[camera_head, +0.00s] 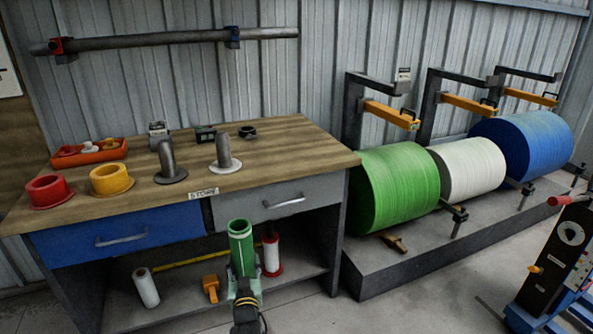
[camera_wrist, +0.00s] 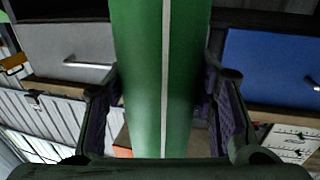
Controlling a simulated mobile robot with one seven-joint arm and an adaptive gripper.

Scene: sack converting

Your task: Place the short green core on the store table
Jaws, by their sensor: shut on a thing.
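My gripper (camera_head: 243,278) is shut on the short green core (camera_head: 240,243), a hollow green tube with a pale stripe. In the head view it is held upright in front of the store table (camera_head: 262,147), below the level of its top and before the grey drawer. In the wrist view the green core (camera_wrist: 162,75) fills the middle between my two fingers (camera_wrist: 165,110). The table has a wooden top and a label reading STORE (camera_head: 203,194) on its front edge.
On the table stand a red ring (camera_head: 49,191), a yellow ring (camera_head: 110,179), two grey posts on bases (camera_head: 170,163) (camera_head: 224,153), an orange tray (camera_head: 91,152) and small parts. The right part of the top is bare. Large green (camera_head: 393,187), white and blue rolls stand at right.

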